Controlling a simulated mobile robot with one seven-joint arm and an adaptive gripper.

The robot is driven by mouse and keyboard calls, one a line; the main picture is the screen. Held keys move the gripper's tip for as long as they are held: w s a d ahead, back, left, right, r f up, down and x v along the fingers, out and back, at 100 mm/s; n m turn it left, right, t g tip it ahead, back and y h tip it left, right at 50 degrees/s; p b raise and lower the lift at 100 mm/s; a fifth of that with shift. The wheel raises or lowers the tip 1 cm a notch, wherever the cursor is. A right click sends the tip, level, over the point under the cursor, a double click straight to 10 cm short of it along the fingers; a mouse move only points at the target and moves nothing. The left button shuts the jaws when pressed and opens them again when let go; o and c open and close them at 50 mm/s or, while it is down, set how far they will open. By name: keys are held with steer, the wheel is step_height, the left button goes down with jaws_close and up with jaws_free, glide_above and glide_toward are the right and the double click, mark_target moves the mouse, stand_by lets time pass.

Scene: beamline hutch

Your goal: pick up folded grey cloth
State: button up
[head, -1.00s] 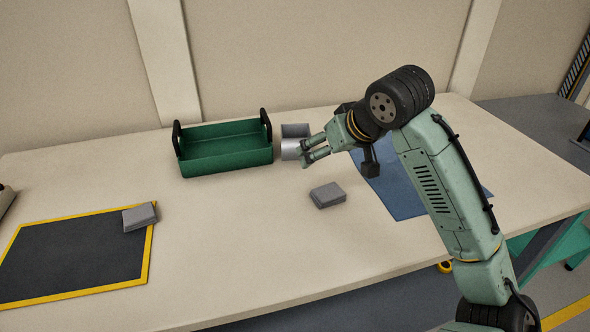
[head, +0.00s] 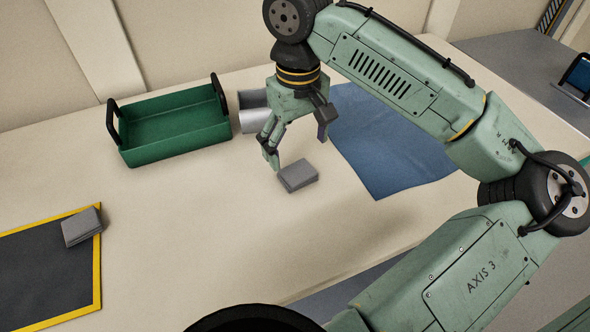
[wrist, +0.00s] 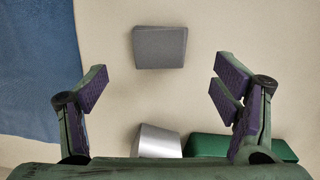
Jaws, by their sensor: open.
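A folded grey cloth (head: 298,176) lies on the bare tabletop, left of the blue cloth; it also shows as a grey block-like shape in the wrist view (wrist: 159,47). A second, similar grey folded piece (head: 82,227) lies over the yellow edge of the dark mat at far left. My gripper (head: 296,147) is open and points down near the first grey cloth. In the wrist view the jaws (wrist: 162,86) are spread wide with nothing between them, and the cloth is beyond the tips, centred between them sideways.
A green tray (head: 128,158) with black handles stands at the back left. A silvery metal piece (head: 250,122) sits beside it, behind the gripper. A blue cloth (head: 385,150) lies flat to the right. The dark mat (head: 40,275) is at left. The front middle of the table (head: 200,260) is bare.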

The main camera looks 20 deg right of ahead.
mark_target(296, 170)
step_height(296, 170, down, 7)
steer(key=shift+w+r+p, duration=0.15)
steer(key=shift+r+p, duration=0.05)
steer(key=shift+p, duration=0.35)
steer(key=shift+c, duration=0.2)
steer(key=c, duration=0.9)
steer(key=shift+r, duration=0.1)
